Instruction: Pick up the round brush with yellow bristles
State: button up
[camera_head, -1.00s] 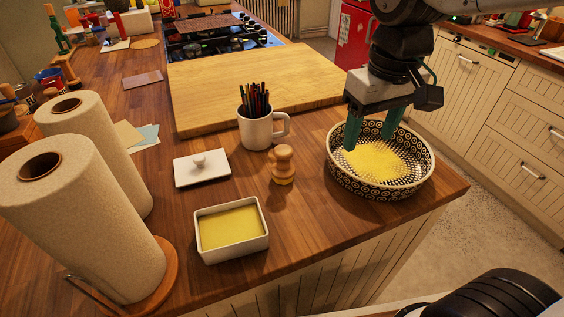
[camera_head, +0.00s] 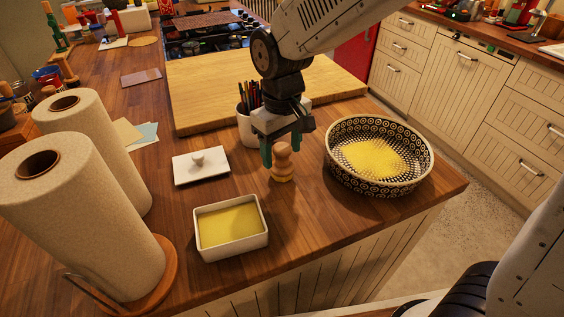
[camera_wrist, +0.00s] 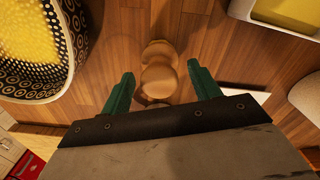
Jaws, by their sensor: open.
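The round brush (camera_head: 282,165) stands upright on the wooden counter, with a knobbed pale wooden handle on top and a yellowish band at its base; its bristles are hardly visible. My gripper (camera_head: 281,149) is above and just behind it in the head view, with its green fingers apart. In the wrist view the brush (camera_wrist: 159,72) lies between and just beyond the fingertips of my gripper (camera_wrist: 162,82), with a gap on both sides. Nothing is held.
A patterned bowl (camera_head: 336,165) with yellow contents stands right of the brush. A white dish (camera_head: 232,253) with yellow contents is front left, a white lid (camera_head: 187,171) left. A mug (camera_head: 243,130) of pencils is close behind my gripper. Paper towel rolls (camera_head: 85,215) stand far left.

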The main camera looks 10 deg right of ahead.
jog(key=shift+f, duration=0.7)
jog(key=c, duration=1.2)
jog(key=shift+o, duration=0.2)
jog(key=shift+r, duration=0.15)
jog(key=shift+r, duration=0.65)
notch_tip(320, 180, up, 2)
jog(key=shift+r, duration=0.2)
jog(key=s+d+r, duration=0.1)
jog(key=s+d, duration=0.8)
jog(key=s, duration=0.4)
jog(key=shift+s, duration=0.15)
jog(key=shift+o, duration=0.9)
